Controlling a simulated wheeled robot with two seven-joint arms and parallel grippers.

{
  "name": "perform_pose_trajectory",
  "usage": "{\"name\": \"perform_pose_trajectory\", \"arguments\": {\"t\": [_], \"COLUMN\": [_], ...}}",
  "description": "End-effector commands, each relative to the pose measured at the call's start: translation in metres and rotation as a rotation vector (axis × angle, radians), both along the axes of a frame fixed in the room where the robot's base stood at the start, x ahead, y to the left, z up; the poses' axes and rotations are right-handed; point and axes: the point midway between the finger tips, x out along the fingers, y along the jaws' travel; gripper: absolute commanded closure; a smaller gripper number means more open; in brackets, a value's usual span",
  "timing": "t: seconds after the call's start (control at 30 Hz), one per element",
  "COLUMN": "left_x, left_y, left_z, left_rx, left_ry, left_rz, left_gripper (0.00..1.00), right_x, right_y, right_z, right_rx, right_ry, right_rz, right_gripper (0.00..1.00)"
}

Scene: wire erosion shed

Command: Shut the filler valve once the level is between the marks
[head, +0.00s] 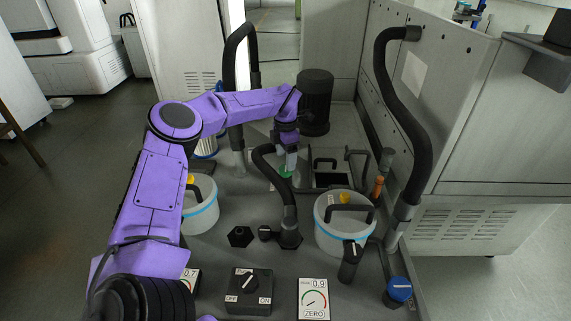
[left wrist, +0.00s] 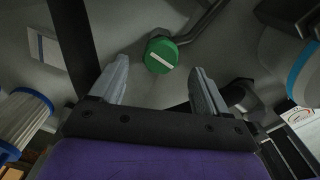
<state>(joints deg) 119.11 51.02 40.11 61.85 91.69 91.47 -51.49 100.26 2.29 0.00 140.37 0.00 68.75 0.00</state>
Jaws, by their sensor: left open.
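A round green valve cap (left wrist: 161,55) with a white bar across it shows in the left wrist view, on a grey pipe. In the head view the green cap (head: 285,171) is partly hidden below my left gripper (head: 290,162). My left gripper (left wrist: 159,68) is open, its two pale fingers apart, with the cap lying between and beyond their tips in the wrist view. I cannot tell whether they touch it. A blue-topped knob (head: 399,289) with a white bar stands at the front right. No level with marks can be made out. My right gripper is not in view.
White buckets with blue bands stand at the right (head: 325,232) and left (head: 201,222). A switch box (head: 250,305) marked OFF and ON and a dial card (head: 314,311) reading 0.9 are in front. Thick black hoses (head: 405,125) and a black motor-like cylinder (head: 315,100) crowd the area.

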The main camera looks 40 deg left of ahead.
Motion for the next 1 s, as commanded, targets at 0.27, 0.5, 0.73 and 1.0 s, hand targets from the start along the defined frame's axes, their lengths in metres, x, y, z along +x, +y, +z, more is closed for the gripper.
{"name": "perform_pose_trajectory", "arguments": {"t": [0.27,0.5,0.73,1.0], "left_x": [0.001,0.0,0.0,0.0], "left_y": [0.0,0.0,0.0,0.0], "left_z": [0.058,0.066,0.066,0.077], "left_rx": [0.001,0.0,0.0,0.001], "left_ry": [-0.004,-0.001,-0.001,-0.001], "left_rz": [0.0,0.0,0.0,0.0], "left_gripper": [0.24,0.24,0.24,0.24], "right_x": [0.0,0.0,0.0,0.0], "right_y": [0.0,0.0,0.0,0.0], "right_z": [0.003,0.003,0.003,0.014], "right_rx": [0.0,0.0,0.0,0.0], "right_ry": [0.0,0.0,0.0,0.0], "right_rz": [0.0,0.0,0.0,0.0], "right_gripper": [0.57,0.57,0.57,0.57]}}
